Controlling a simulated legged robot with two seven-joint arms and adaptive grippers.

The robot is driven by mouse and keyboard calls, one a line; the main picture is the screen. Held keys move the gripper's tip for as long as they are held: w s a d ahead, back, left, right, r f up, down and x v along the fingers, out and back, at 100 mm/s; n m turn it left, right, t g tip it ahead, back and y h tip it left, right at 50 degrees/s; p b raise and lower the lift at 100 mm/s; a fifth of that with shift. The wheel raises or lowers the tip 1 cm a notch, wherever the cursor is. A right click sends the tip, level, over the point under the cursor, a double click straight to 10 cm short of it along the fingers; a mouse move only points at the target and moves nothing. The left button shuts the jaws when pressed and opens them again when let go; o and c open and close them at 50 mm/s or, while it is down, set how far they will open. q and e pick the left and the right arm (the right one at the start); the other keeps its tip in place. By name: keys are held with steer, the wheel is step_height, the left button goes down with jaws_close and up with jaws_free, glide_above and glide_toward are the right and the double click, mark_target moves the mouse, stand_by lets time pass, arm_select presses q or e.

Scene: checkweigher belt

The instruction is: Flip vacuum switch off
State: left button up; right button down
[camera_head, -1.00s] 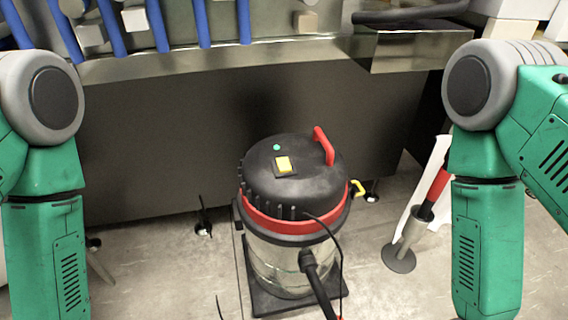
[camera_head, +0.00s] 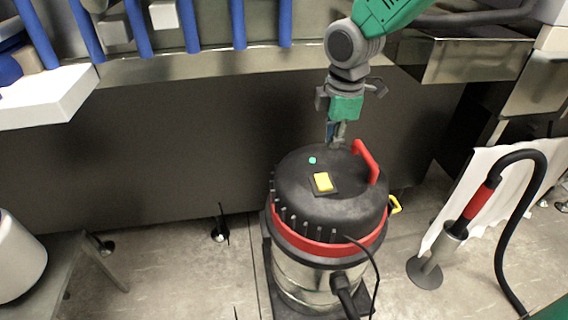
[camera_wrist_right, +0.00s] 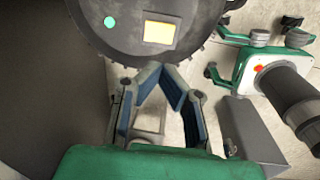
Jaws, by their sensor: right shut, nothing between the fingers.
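The vacuum has a round black lid (camera_head: 300,195) with a red band and a clear-looking metallic drum below. The yellow switch (camera_head: 323,182) sits in a dark plate on top of the lid, with a small green light (camera_head: 312,160) beside it. Its rocker position cannot be told. My right gripper (camera_head: 335,143) is shut and empty, pointing down at the far edge of the lid, left of the red handle (camera_head: 366,161). In the right wrist view, the fingertips (camera_wrist_right: 161,70) are at the lid's rim, apart from the yellow switch (camera_wrist_right: 159,33). My left gripper is out of view.
A dark panel (camera_head: 160,150) stands close behind the vacuum. A hose with a red grip (camera_head: 477,203) rises from a stand at right. A black cable and hose leave the vacuum's front. A grey stool (camera_head: 85,250) stands at left. Bare floor lies between.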

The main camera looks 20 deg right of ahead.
mark_target(320, 177)
steer(key=shift+n, duration=0.3)
steer(key=w+f+b, duration=0.1)
steer(key=f, duration=0.2)
steer(key=f+b, duration=0.2)
steer(key=f, duration=0.2)
steer(key=w+f+b, duration=0.1)
steer(key=f, duration=0.3)
steer(key=shift+w+d, duration=0.1)
steer(key=shift+w, duration=0.25)
steer(key=shift+w+f+b, duration=0.1)
steer(key=shift+f+b, duration=0.2)
steer(key=shift+f, duration=0.2)
steer(key=shift+f, duration=0.1)
